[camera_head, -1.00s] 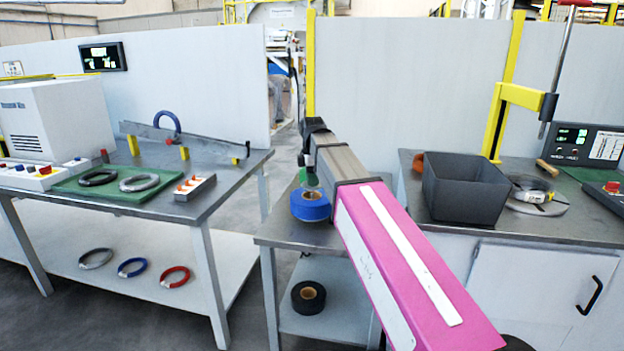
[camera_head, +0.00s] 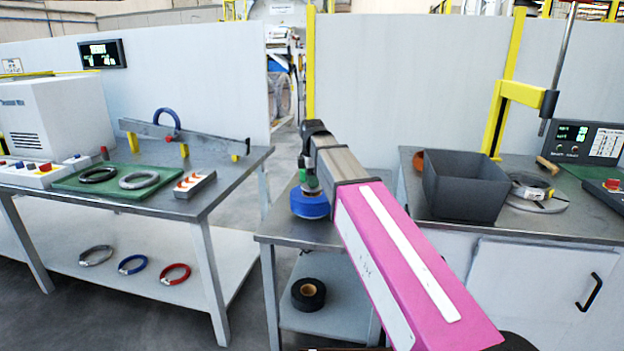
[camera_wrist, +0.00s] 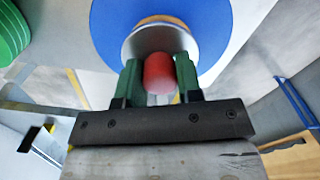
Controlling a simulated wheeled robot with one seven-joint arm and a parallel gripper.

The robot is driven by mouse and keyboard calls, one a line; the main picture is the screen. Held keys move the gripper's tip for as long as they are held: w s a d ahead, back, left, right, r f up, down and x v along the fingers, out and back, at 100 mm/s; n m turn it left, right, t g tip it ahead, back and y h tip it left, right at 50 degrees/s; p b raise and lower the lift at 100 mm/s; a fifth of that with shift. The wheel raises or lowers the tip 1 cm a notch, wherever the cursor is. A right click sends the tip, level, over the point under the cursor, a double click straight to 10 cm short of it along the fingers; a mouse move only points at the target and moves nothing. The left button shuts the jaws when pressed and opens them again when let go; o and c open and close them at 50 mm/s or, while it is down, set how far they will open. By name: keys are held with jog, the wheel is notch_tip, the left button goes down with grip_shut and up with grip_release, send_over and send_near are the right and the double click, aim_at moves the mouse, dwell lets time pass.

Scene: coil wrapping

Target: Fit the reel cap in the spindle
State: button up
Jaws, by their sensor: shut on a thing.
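The blue reel (camera_head: 311,206) sits on the small middle table, below my gripper (camera_head: 309,186). In the wrist view the blue reel (camera_wrist: 215,25) fills the top, and the reel cap (camera_wrist: 150,40) is a pale disc in front of its centre with a red knob (camera_wrist: 158,72). My gripper (camera_wrist: 158,80) has its two green fingers shut on the red knob. An orange-brown edge shows behind the disc. The spindle's opening is hidden by the cap, and I cannot tell whether the cap is seated or just above it.
A green ridged round thing (camera_wrist: 12,35) lies beside the blue reel. A black roll (camera_head: 308,294) lies on the shelf below. A dark grey bin (camera_head: 465,188) stands on the right bench. The left table (camera_head: 225,180) holds coils and a rail.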

jog(key=shift+f, duration=0.65)
jog(key=o, duration=1.1)
notch_tip(320, 180, up, 11)
jog(key=shift+f, duration=0.1)
